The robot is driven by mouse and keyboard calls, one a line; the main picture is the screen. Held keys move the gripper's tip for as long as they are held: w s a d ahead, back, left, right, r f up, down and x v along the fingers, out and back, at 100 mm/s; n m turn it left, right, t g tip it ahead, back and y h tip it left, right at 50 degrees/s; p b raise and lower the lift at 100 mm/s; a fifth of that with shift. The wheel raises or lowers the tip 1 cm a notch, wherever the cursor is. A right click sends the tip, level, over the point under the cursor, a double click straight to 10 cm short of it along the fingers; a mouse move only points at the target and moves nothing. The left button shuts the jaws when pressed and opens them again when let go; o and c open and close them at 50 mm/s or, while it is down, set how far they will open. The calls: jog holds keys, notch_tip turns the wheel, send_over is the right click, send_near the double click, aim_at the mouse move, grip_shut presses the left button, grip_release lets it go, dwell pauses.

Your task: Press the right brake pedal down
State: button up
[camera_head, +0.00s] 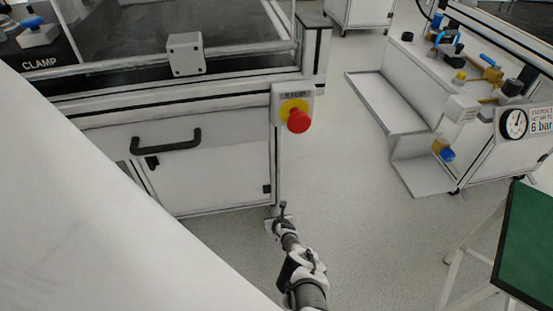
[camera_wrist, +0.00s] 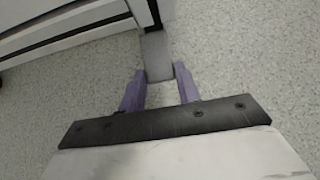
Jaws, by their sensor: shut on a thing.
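My gripper (camera_wrist: 160,82) shows in the wrist view with its two purple fingers on either side of a light grey post-like piece (camera_wrist: 157,55). It is shut on this piece, which stands at the lower corner of the white bench (camera_wrist: 75,27). I cannot tell whether this piece is the right brake pedal or part of a leg. In the head view my arm reaches down to the floor at the right front corner of the bench (camera_head: 215,180). My gripper (camera_head: 277,223) is small there, and no pedal can be made out clearly.
A red stop button (camera_head: 298,121) sits on the bench's corner above my arm. A black handle (camera_head: 165,142) is on its front. A second station (camera_head: 415,125) with a gauge (camera_head: 514,124) stands at the right, near a green board (camera_head: 528,245). The floor (camera_head: 350,200) between is clear.

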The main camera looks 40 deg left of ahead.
jog(key=shift+f, duration=0.1)
dwell(0.3)
jog(key=o, duration=1)
jog(key=shift+s+d+r+p, duration=0.25)
jog(key=shift+r+p, duration=0.2)
jog(key=shift+p, duration=0.2)
jog(key=p+v, duration=0.6)
jog(key=p, duration=0.1)
jog(key=p+v, duration=0.6)
jog(key=shift+s+d+p, duration=0.35)
jog(key=shift+d+p, duration=0.05)
